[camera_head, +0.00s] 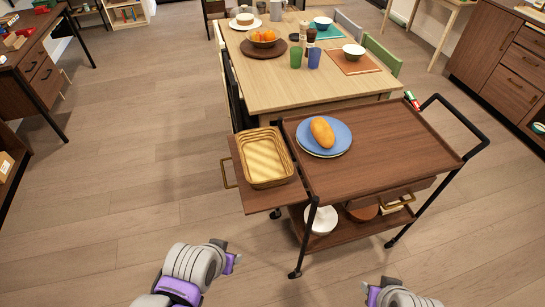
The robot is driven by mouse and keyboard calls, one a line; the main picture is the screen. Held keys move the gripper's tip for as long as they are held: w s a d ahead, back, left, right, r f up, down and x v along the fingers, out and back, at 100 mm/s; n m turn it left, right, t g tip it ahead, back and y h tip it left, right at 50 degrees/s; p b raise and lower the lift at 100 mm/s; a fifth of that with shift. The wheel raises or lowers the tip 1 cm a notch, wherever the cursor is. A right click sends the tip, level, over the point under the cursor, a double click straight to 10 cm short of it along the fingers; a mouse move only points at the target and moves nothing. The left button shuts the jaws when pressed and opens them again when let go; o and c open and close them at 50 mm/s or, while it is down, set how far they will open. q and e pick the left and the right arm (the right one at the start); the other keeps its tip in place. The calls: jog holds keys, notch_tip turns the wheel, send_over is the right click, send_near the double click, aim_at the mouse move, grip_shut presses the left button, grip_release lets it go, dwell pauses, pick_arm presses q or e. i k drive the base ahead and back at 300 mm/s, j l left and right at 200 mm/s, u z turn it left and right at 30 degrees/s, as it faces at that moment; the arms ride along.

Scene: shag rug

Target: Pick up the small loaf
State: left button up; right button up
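The small loaf (322,132) is golden brown and oval. It lies on a blue plate (338,148) near the left end of the brown cart top (385,165). My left gripper (228,257) is low in the picture, in front of and below the cart's left end, well apart from the loaf. My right gripper (370,290) is at the bottom edge, right of centre, only partly in view. Neither gripper touches the loaf. Their finger gaps are too small or hidden to read.
A wicker basket (248,168) sits on the cart's left side shelf. White bowls (322,220) stand on the lower shelf. A black handle (470,120) rises at the cart's right end. Behind is a dining table (285,92) with dishes and cups. Floor at left is clear.

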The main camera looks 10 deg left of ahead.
aim_at(321, 131)
jog(key=i+u, duration=0.2)
jog(key=u, duration=0.2)
jog(key=i+u, duration=0.2)
jog(key=u, duration=0.2)
jog(key=i+u, duration=0.2)
jog(key=u, duration=0.2)
